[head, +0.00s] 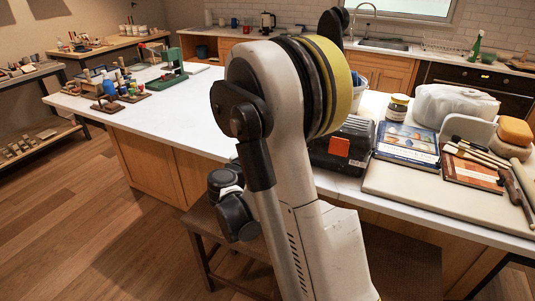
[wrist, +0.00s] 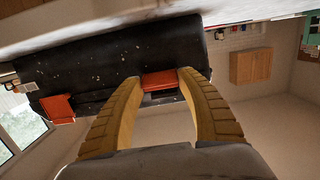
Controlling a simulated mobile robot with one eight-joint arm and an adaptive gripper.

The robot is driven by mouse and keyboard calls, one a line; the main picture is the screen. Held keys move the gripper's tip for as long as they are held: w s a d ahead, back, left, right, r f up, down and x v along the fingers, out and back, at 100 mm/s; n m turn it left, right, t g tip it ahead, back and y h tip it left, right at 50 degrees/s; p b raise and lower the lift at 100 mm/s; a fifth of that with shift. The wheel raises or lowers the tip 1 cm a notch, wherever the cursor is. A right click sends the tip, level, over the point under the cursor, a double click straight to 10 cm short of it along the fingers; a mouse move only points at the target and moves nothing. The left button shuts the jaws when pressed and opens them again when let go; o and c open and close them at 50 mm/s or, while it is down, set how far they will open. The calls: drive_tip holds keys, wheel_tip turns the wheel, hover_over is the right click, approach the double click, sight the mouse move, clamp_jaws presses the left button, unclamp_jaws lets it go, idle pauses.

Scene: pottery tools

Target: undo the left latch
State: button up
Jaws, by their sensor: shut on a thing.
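A black toolbox (head: 358,134) stands on the white counter near its front edge, partly hidden behind my arm in the head view. In the wrist view, which is upside down, its dark speckled face (wrist: 110,65) fills the upper part. My gripper (wrist: 160,84) has its two yellowish fingers on either side of the left latch (wrist: 158,79), a red-orange tab, and is shut on it. The right latch (head: 339,147) is orange and clear of my gripper; it also shows at the left of the wrist view (wrist: 58,107). My arm hides the left latch in the head view.
Books (head: 406,145) and a pale board (head: 440,199) with tools lie right of the toolbox. A stool (head: 205,220) is below the counter's front edge.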

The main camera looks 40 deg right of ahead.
drive_tip(key=shift+d+f+t+h+b, duration=0.1)
drive_tip(key=shift+f+t+h+b, duration=0.35)
drive_tip(key=shift+h+b, duration=0.35)
drive_tip(key=o, duration=1.3)
wheel_tip(320, 180, up, 10)
